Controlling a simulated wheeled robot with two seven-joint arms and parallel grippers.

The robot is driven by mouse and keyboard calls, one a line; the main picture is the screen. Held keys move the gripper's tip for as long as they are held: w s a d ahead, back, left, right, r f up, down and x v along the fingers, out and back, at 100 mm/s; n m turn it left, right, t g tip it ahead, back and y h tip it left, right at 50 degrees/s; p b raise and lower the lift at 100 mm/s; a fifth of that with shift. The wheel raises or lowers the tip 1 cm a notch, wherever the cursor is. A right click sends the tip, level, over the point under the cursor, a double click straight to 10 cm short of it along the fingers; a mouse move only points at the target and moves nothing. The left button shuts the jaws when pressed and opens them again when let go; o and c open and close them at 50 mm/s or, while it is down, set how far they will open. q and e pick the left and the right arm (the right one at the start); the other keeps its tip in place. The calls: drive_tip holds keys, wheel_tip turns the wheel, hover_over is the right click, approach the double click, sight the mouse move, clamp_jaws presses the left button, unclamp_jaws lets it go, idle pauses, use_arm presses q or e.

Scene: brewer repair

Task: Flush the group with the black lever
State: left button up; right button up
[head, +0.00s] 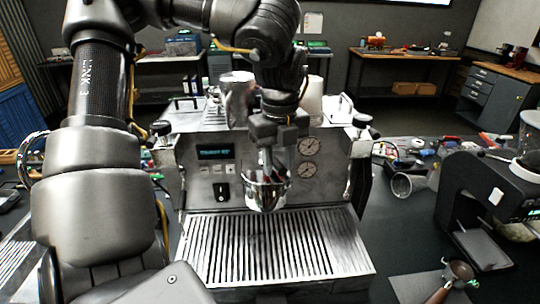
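The espresso machine (190,165) stands on the bench with its steel front facing me. Its chrome group (266,193) sticks out at the middle of the front, above the slatted drip tray (270,248). My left gripper (268,165) points down right at the top of the group and covers part of it. Whether its fingers are apart or closed on something is not clear. A small black lever or switch (221,192) shows on the front panel, left of the group and apart from the gripper. My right gripper is not in view.
Two gauges (309,147) and a lit display (215,153) are on the machine's front. A black grinder (490,195) stands at the right, with a wooden-handled portafilter (458,271) in front. A metal cup (403,185) and scattered tools lie right of the machine.

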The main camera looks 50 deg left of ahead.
use_arm(q)
drive_tip(key=shift+c, duration=0.4)
drive_tip(key=shift+s+a+m, duration=0.3)
drive_tip(key=shift+s+m, duration=0.25)
drive_tip(key=shift+m, duration=0.25)
drive_tip(key=shift+s+a+m, duration=0.25)
drive_tip(key=shift+s+m, duration=0.25)
drive_tip(key=shift+m, duration=0.3)
drive_tip(key=shift+s+a+m, duration=0.5)
drive_tip(key=shift+m, duration=0.55)
drive_tip(key=shift+s+a+m, duration=0.45)
drive_tip(key=shift+a+m, duration=0.05)
drive_tip(key=shift+m, duration=0.55)
idle(0.3)
drive_tip(key=shift+w+d+n, duration=0.4)
drive_tip(key=shift+d+n, duration=0.05)
drive_tip(key=shift+n, duration=0.35)
drive_tip(key=shift+w+d+n, duration=0.4)
drive_tip(key=shift+n, duration=0.4)
drive_tip(key=shift+w+d+n, duration=0.4)
drive_tip(key=shift+w+n, duration=0.25)
drive_tip(key=shift+n, duration=0.4)
drive_tip(key=shift+w+d+n, duration=0.35)
drive_tip(key=shift+w+n, duration=0.25)
drive_tip(key=shift+n, duration=0.45)
drive_tip(key=o, duration=0.4)
